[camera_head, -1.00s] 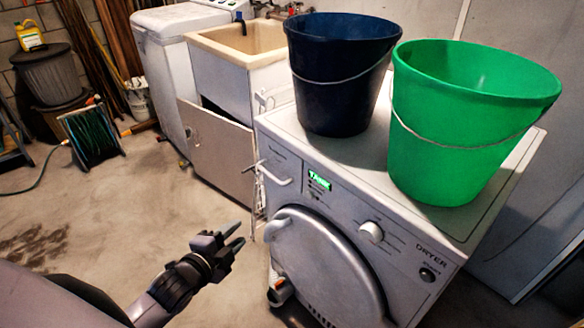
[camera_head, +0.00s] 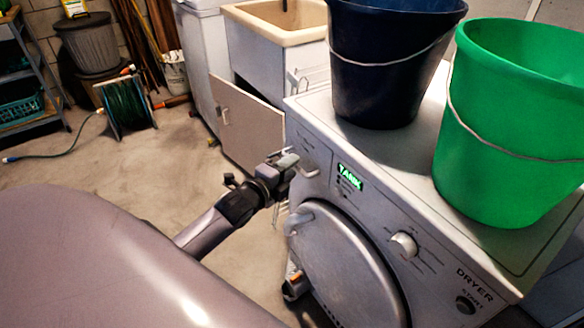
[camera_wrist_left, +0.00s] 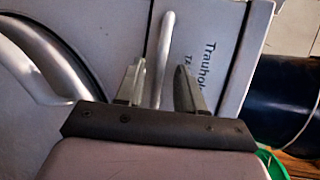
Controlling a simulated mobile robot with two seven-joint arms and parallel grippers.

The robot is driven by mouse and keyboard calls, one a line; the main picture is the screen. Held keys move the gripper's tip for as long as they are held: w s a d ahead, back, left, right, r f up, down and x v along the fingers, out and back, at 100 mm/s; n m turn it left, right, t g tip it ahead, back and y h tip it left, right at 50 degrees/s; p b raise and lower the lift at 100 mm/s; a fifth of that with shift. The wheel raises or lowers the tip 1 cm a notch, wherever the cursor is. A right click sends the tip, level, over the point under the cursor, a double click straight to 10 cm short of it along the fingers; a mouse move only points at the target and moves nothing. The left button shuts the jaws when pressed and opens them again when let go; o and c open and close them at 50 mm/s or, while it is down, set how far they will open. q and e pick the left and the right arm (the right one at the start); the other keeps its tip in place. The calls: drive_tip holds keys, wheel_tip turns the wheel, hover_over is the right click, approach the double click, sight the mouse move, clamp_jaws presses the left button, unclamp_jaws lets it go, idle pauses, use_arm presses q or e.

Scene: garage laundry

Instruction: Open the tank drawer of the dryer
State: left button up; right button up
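The dryer (camera_head: 440,262) stands at the right with its round door shut. Its tank drawer (camera_head: 309,143) is at the upper left of the front, beside a lit green "TANK" display (camera_head: 350,177), and looks closed. The drawer's handle (camera_head: 311,171) is a pale bar, partly hidden by my gripper in the head view. My left gripper (camera_head: 287,160) is at this handle. In the left wrist view, the handle (camera_wrist_left: 165,55) runs between the two open fingers (camera_wrist_left: 160,88), with gaps visible on both sides. My right gripper is not in view.
A dark blue bucket (camera_head: 385,75) and a green bucket (camera_head: 515,130) stand on the dryer top. A sink cabinet with an open door (camera_head: 247,125) is just behind and left of the dryer. A hose reel (camera_head: 127,105) stands farther back; the floor between is clear.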

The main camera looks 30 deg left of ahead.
use_arm(q)
drive_tip(key=shift+w+f, duration=0.15)
drive_tip(key=shift+w, duration=0.65)
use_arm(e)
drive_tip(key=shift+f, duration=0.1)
use_arm(q)
clamp_jaws()
drive_tip(key=shift+s, duration=0.1)
